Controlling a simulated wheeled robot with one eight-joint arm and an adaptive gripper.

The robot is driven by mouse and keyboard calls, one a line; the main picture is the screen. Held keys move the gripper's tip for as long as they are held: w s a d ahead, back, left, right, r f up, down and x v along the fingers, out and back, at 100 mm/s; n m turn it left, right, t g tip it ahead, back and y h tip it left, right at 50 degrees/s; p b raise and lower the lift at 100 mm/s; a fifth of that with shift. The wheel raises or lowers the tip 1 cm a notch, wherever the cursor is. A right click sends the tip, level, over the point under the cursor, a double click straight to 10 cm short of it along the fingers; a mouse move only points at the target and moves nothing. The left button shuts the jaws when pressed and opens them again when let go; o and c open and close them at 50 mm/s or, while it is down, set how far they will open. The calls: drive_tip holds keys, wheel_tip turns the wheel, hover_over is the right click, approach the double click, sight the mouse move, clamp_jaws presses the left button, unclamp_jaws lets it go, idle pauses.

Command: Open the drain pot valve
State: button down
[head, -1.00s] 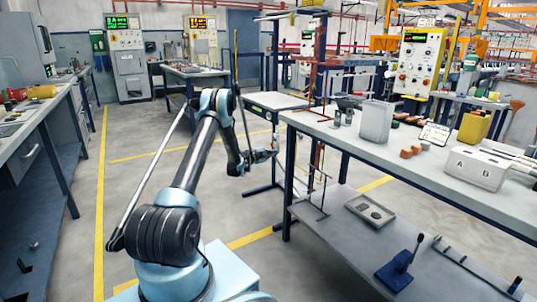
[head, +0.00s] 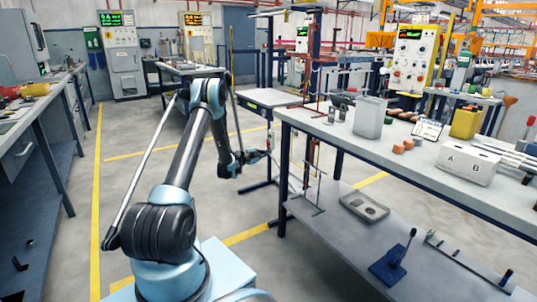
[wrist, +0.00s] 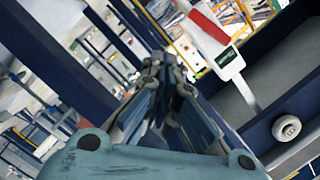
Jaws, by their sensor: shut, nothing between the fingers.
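My gripper (head: 262,155) is at the end of my arm, in the aisle left of the long bench, apart from it. In the wrist view its fingers (wrist: 165,75) are closed together with nothing between them. I cannot pick out the drain pot valve with certainty in either view. In the wrist view a red bar (wrist: 208,27) sits by a white part with a small dark label (wrist: 228,60), beyond the fingers to the right. A round pale knob-like part (wrist: 287,128) sits on a dark blue surface at the right. I cannot tell if either belongs to the valve.
The long bench (head: 350,142) at the right carries a grey container (head: 369,117), orange blocks (head: 404,145) and a white A/B box (head: 468,162). Its lower shelf (head: 335,212) holds a tray. A red pipe frame (head: 318,60) stands behind. The aisle floor (head: 110,185) at the left is clear.

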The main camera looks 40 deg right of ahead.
drive_tip(key=shift+s+a+r, duration=0.15)
drive_tip(key=shift+a, duration=1.25)
drive_tip(key=shift+s+a+r, duration=0.1)
drive_tip(key=shift+a, duration=1.25)
